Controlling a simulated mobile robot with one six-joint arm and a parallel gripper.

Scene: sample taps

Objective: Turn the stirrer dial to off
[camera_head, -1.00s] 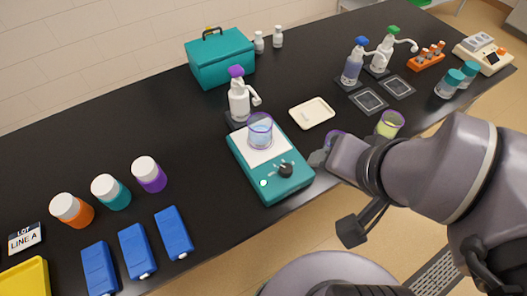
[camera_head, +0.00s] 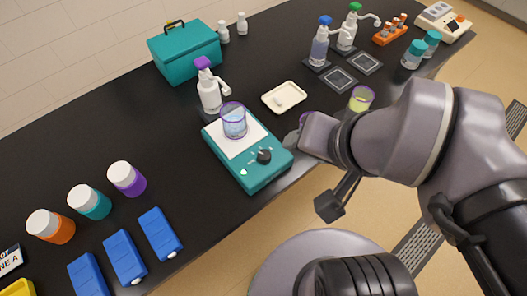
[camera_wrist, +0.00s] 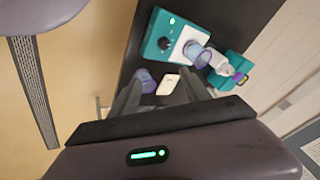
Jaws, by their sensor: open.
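The teal stirrer (camera_head: 262,179) stands near the bench's front edge, with a white top plate and a black dial (camera_head: 264,156) on its front panel. A small green light shows beside the dial. A purple-rimmed beaker (camera_head: 233,121) of bluish liquid stands on the plate. My gripper (camera_head: 297,139) is just right of the stirrer, partly hidden by my wrist, apart from the dial as far as I can see. In the wrist view the fingers of my gripper (camera_wrist: 162,92) are spread and empty, and the dial (camera_wrist: 165,43) shows beyond them. The dial's exact setting is too small to read.
A white spray bottle (camera_head: 210,92) stands behind the stirrer. A cream tray (camera_head: 284,97) lies behind my gripper. A beaker of yellow liquid (camera_head: 361,99) stands to the right. Blue boxes (camera_head: 125,258) and capped jars (camera_head: 90,202) are at left.

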